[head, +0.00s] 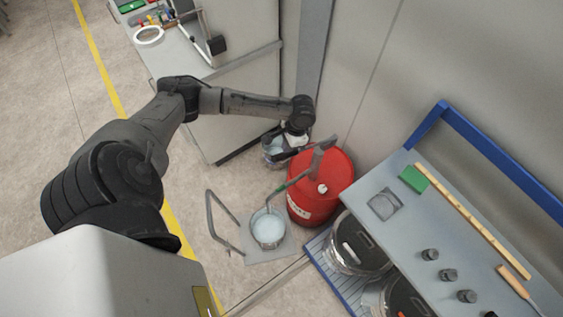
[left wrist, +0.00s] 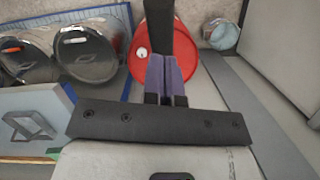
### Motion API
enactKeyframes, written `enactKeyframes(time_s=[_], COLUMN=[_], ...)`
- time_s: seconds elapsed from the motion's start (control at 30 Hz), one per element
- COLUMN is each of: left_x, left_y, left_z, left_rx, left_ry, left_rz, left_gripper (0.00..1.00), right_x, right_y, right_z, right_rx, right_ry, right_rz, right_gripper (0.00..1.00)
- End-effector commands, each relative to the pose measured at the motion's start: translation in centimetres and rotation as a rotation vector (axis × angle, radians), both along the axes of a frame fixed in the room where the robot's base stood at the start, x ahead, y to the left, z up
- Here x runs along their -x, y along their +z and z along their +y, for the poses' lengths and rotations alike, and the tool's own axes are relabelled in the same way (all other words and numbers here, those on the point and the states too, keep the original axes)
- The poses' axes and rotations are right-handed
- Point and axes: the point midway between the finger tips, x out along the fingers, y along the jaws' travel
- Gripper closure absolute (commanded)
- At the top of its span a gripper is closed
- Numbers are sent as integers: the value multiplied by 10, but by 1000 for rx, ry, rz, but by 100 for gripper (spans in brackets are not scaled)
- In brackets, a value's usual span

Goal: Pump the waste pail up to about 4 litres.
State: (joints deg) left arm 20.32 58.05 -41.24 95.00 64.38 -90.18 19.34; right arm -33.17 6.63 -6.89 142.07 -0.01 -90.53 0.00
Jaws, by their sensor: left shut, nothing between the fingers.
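The waste pail (head: 268,230) is a small metal pail holding pale bluish liquid. It stands on a flat grey plate (head: 272,253) on the floor. My left gripper (head: 304,143) is above the drum by the dark pump lever. In the left wrist view its purple fingers (left wrist: 169,72) are shut and empty, with a dark upright bar (left wrist: 158,28) just past them; I cannot tell whether they touch. My right gripper is out of view.
A bent grey tube frame (head: 212,225) stands left of the pail. Lidded metal drums (head: 352,245) sit under the blue-framed bench (head: 423,220) at the right. Floor left of the pail is mostly clear.

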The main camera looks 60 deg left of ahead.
Motion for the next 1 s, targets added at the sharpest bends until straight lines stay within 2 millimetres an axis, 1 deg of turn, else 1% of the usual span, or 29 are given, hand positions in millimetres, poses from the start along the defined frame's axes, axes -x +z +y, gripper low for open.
enactKeyframes(time_s=[0.1,0.23,0.67,0.87,1.0], left_x=[0,0,0,1,3], left_y=[0,0,0,-6,-16], left_z=[0,0,0,0,0], left_rx=[-18,-28,-29,-30,-30], left_ry=[67,105,114,113,112], left_rz=[2,1,1,1,1], left_gripper=[100,100,100,100,100], right_x=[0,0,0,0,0], right_y=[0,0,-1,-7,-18], right_z=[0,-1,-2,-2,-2], right_rx=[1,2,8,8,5], right_ry=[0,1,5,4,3], right_rz=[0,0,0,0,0], right_gripper=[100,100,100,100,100])
